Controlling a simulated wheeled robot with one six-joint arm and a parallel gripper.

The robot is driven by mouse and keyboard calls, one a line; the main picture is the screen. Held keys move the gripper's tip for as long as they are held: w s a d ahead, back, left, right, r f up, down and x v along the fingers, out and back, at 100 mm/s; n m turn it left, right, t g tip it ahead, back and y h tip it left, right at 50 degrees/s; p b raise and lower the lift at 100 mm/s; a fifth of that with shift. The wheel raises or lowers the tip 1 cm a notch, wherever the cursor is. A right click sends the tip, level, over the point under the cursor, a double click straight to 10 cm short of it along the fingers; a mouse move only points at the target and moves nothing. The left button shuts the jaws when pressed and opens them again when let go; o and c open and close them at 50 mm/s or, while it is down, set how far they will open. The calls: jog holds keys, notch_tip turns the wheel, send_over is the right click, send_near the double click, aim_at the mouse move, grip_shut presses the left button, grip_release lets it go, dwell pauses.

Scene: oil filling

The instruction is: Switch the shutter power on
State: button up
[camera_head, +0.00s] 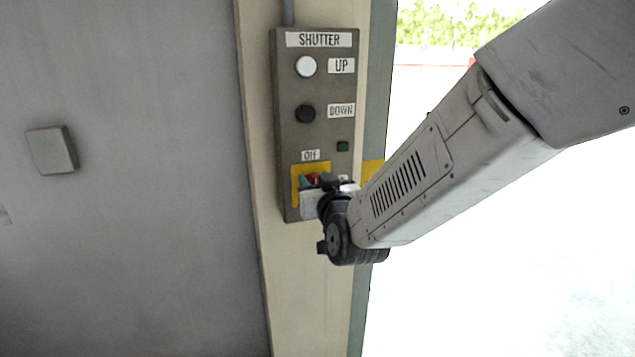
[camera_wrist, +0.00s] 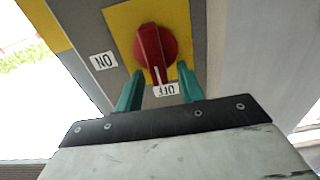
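The red rotary switch (camera_wrist: 152,46) sits on a yellow plate (camera_wrist: 120,22) in the wrist view. Its white mark points at the OFF label (camera_wrist: 166,90); the ON label (camera_wrist: 103,61) is to the left. My gripper (camera_wrist: 161,84) is open, with one teal finger on each side of the switch's marked end and gaps visible. My gripper there (camera_head: 312,184) is right at the switch.
Above the switch are a white UP button (camera_head: 306,66), a black DOWN button (camera_head: 305,113) and a dark green lamp (camera_head: 343,146). The box hangs on a cream post (camera_head: 300,290). A grey wall (camera_head: 130,250) is on the left, with a bright opening on the right.

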grip_shut()
jog(key=shift+d+m, duration=0.1)
jog(key=shift+m, duration=0.2)
jog(key=shift+w+d+f+m, duration=0.1)
jog(key=shift+d+f+m, duration=0.25)
jog(key=shift+m, duration=2.5)
jog(key=shift+w+d+f+m, duration=0.15)
jog(key=shift+d+f+m, duration=0.25)
jog(key=shift+m, duration=2.5)
jog(key=shift+w+d+f+m, duration=0.1)
jog(key=shift+d+f+m, duration=0.25)
jog(key=shift+m, duration=2.5)
